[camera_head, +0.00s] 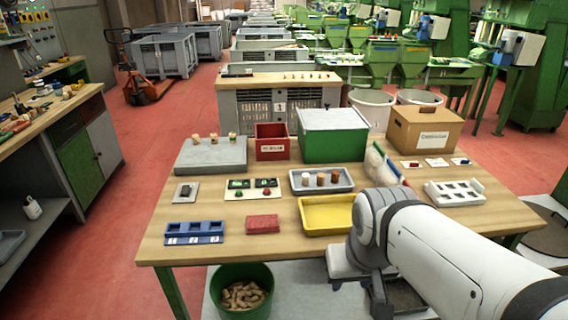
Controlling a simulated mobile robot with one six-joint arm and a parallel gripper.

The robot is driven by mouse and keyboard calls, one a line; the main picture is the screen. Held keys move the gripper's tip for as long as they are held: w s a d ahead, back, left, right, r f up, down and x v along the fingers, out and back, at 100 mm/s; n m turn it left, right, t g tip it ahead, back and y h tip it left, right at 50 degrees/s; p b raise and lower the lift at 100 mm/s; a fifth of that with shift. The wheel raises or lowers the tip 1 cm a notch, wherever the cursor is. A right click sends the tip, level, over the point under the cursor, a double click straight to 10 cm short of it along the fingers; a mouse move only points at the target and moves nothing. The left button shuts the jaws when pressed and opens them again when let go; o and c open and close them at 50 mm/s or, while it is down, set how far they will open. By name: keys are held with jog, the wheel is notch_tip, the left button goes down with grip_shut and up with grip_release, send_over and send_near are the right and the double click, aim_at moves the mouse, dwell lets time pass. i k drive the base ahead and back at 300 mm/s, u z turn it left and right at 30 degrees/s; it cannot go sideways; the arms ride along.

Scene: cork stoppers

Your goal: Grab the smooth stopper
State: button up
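Stoppers stand in two places on the wooden table. Three small ones stand in a grey tray (345,186) at the table's middle: a pale stopper (306,180), a browner stopper (320,180) and another light-brown stopper (335,178). Three more stand along a grey slab (212,158) at the back left: a left stopper (195,139), a middle stopper (214,138) and a right stopper (232,137). Their surfaces are too small to tell which is smooth. My gripper (358,290) hangs at the table's front edge, away from all stoppers. Its dark fingers look apart, with nothing between them.
A yellow tray (327,216), red block (262,224) and blue numbered holder (193,234) lie toward the front. A red bin (271,142), green box (332,142) and cardboard box (424,130) stand behind. A green bucket of corks (242,270) is below the front edge.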

aim_at(305, 176)
jog(key=z, duration=0.05)
jog(key=i, duration=1)
jog(key=u, duration=0.05)
